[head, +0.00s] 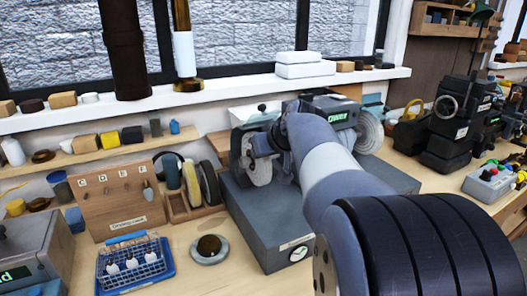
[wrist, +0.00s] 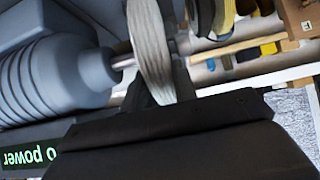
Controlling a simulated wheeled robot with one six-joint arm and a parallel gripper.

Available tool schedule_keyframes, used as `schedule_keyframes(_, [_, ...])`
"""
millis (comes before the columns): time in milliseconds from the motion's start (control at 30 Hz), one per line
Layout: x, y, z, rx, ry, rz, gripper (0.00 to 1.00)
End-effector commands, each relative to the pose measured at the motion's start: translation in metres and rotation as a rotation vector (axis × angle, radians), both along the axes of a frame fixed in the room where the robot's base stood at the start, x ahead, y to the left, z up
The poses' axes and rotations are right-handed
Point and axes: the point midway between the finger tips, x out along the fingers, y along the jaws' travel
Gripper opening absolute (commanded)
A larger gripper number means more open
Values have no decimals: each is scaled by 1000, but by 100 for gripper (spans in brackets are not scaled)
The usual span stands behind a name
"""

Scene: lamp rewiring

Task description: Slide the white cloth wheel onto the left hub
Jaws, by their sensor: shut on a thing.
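The white cloth wheel (head: 256,167) is at the left end of the polishing machine (head: 270,219) in the head view. In the wrist view the white cloth wheel (wrist: 150,45) stands edge-on. My gripper (wrist: 163,88) is shut on the wheel's edge, its dark fingers either side of the rim. The left hub (wrist: 122,64), a thin metal shaft from the grey ribbed motor housing (wrist: 55,75), meets the wheel's face from the left. I cannot tell whether the shaft is inside the bore or only against it. My arm hides much of the machine in the head view.
Another pale wheel (head: 370,131) is at the machine's right end. A wooden rack (head: 196,207) with upright wheels stands close on the left, beside a pegboard (head: 113,205). A blue wire basket (head: 133,263) and a round dish (head: 209,249) lie on the bench in front.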

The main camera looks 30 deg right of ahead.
Motion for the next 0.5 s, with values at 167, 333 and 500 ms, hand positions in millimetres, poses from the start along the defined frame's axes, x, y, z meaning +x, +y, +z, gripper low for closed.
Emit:
schedule_keyframes(167, [0,-3,0,0,-1,-1,9])
schedule_keyframes(333, [0,-5,0,0,-1,-1,9])
schedule_keyframes(500, [0,-7,0,1,0,-1,9])
